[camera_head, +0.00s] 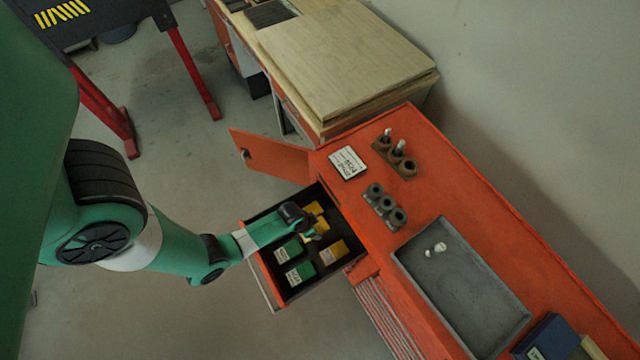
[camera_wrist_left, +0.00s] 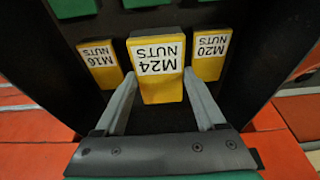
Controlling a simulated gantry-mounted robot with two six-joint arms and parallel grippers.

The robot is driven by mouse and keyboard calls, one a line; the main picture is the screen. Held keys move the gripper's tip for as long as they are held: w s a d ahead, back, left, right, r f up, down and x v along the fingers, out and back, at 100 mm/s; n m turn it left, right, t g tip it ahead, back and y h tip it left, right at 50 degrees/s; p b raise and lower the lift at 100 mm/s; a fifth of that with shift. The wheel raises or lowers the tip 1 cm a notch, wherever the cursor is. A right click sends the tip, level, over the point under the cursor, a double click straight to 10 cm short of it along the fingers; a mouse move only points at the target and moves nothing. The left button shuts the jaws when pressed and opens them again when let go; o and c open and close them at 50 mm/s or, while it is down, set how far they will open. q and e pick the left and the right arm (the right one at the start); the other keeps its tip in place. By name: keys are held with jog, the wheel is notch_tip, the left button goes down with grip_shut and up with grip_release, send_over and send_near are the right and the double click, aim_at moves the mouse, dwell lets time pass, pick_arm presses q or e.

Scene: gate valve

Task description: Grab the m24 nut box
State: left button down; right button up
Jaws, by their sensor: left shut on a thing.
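The yellow M24 nut box (camera_wrist_left: 161,88) has a white label and stands in the middle of the left wrist view. My left gripper (camera_wrist_left: 160,78) has one finger on each side of it and is shut on it. In the head view my left gripper (camera_head: 310,232) reaches down into the open drawer (camera_head: 291,293), where it partly hides the boxes. Yellow boxes marked M16 nuts (camera_wrist_left: 98,60) and M20 nuts (camera_wrist_left: 211,52) stand on either side of the M24 box. I cannot tell whether the M24 box touches the drawer floor. My right gripper is not in view.
Green boxes (camera_head: 300,273) share the drawer. The orange bench top (camera_head: 440,190) holds a label card (camera_head: 347,163), brown and grey holders, and a grey tray (camera_head: 460,290) with a small white part. An orange door (camera_head: 268,157) stands open beside the drawer.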

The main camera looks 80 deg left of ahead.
pick_arm(q)
jog(key=r, duration=0.1)
jog(key=s+r+p, duration=0.1)
jog(key=r, duration=0.1)
jog(key=s+r+p, duration=0.1)
jog(key=shift+s+r, duration=0.25)
jog(key=s+r+p, duration=0.2)
jog(key=s, duration=0.6)
jog(key=shift+s+r, duration=0.2)
jog(key=shift+s, duration=0.15)
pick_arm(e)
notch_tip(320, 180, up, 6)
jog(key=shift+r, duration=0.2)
